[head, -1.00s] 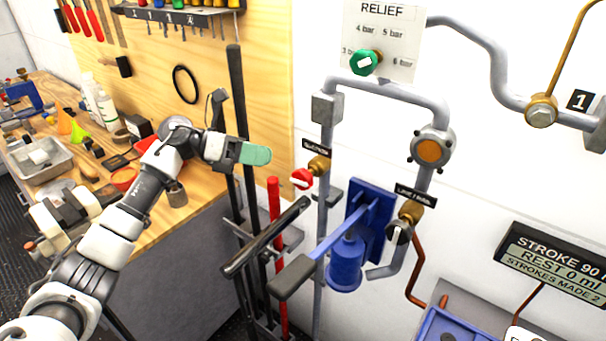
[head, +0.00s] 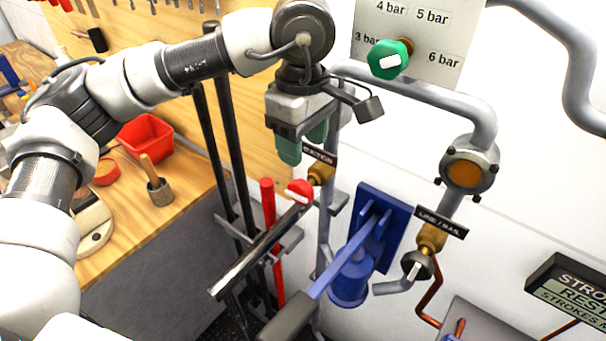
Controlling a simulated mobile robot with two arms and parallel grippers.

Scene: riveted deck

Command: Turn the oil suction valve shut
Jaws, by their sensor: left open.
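The suction valve is a red knob (head: 300,192) with a white mark, on a brass fitting (head: 321,172) on the grey pipe. Its black label (head: 318,155) reads "SUCTION" in part; the gripper covers some of it. My left gripper (head: 303,143) is open and empty. Its green-padded fingers point down, just above the red knob and apart from it as far as I can see. My right gripper is not in view.
The blue hand pump (head: 349,283) and its lever stand below and right of the knob. A line/rail valve (head: 418,265) and a green relief knob (head: 388,60) are on the right. Dark and red upright bars stand left of the knob. A workbench (head: 190,208) is at left.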

